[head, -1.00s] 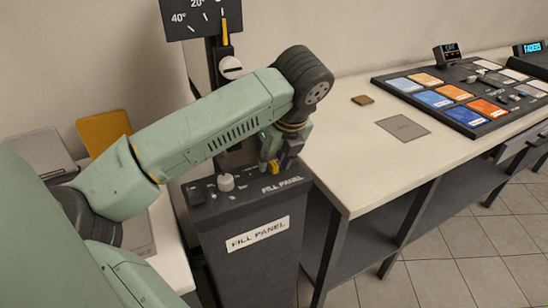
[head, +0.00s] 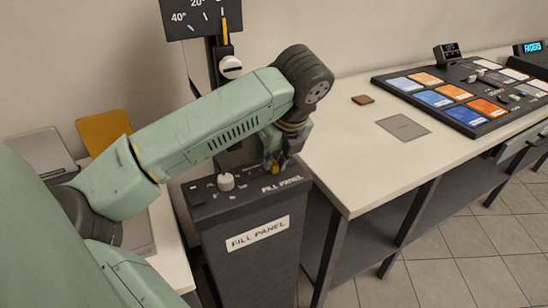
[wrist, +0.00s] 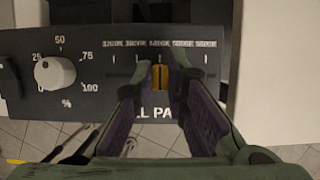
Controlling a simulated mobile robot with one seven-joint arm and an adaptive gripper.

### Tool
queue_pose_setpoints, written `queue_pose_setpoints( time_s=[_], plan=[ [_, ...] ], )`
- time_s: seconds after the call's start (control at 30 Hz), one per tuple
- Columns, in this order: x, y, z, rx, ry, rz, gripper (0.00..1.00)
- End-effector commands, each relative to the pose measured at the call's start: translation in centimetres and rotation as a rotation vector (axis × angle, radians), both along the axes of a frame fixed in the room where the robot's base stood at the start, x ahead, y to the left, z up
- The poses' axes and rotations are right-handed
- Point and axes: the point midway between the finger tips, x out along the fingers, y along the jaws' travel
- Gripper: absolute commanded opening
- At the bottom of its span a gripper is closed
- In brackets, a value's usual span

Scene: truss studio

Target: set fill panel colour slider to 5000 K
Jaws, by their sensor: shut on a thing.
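The fill panel (head: 250,215) is a dark pedestal with a sloped control top below my arm. Its colour slider has a yellow knob (wrist: 160,78), which sits at about the middle tick of the scale (wrist: 160,44) in the wrist view. The scale's labels are too blurred to read surely. My gripper (head: 274,163) points down at the panel top and is shut on the yellow knob, one finger on each side. In the head view, the gripper hides most of the knob and scale.
A white dial (wrist: 54,73) marked in percent sits left of the slider, with a black rocker switch (wrist: 8,78) at the far left. A white table (head: 350,170) with a button console (head: 470,95) stands to the right.

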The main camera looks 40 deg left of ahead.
Motion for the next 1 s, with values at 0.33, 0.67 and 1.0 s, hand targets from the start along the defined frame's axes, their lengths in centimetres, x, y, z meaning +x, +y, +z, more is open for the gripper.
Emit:
queue_pose_setpoints(
  time_s=[0.33,0.67,1.0],
  plan=[
    [2.1,-0.8,-0.4,0.003,-0.002,-0.001,0.00],
    [2.3,-0.9,0.1,0.001,-0.001,0.001,0.14],
    [2.3,-0.9,0.0,0.000,0.000,0.000,0.33]
  ],
)
